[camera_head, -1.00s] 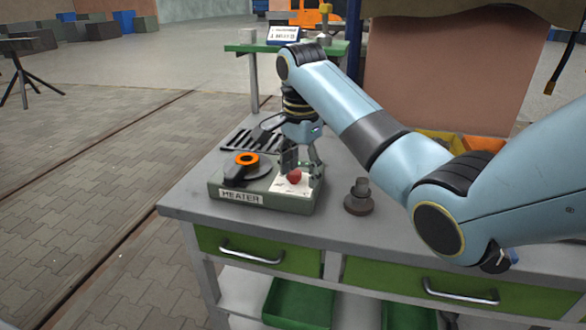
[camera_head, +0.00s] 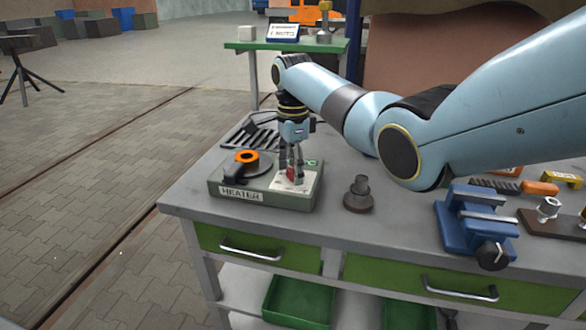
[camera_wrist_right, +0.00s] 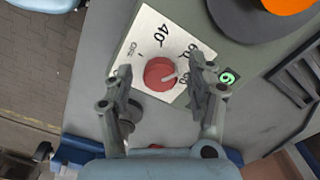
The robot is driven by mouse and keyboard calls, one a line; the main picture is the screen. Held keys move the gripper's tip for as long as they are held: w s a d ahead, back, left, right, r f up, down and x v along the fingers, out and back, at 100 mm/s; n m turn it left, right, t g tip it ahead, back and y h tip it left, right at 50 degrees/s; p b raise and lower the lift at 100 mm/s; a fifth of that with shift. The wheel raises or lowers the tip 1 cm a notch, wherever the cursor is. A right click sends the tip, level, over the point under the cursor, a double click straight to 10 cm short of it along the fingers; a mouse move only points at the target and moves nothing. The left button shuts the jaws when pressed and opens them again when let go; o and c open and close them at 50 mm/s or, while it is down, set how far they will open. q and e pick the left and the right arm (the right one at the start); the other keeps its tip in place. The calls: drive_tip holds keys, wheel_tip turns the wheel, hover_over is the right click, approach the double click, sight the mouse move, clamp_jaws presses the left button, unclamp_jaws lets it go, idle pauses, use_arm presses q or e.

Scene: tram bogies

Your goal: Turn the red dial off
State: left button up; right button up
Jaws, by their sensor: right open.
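The red dial (camera_wrist_right: 160,74) sits on a white scale plate on the grey heater (camera_head: 238,196). In the wrist view its pale pointer mark is turned toward the higher numbers, away from the small mark at the other end of the scale. A green-lit indicator (camera_wrist_right: 228,77) is beside the plate. My right gripper (camera_wrist_right: 163,80) is open, pointing down, with one finger on each side of the dial. Whether the fingers touch it I cannot tell. In the head view the dial (camera_head: 291,174) is partly hidden by the fingers. My left gripper is in neither view.
A dark stepped metal part (camera_head: 358,194) stands right of the heater. A blue vise (camera_head: 474,225) is at the bench's right. A black rack (camera_head: 250,135) lies behind the heater.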

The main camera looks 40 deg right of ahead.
drive_tip(key=shift+f, duration=0.25)
drive_tip(key=shift+c, duration=0.2)
drive_tip(key=c, duration=1.1)
drive_tip(key=shift+r, duration=0.1)
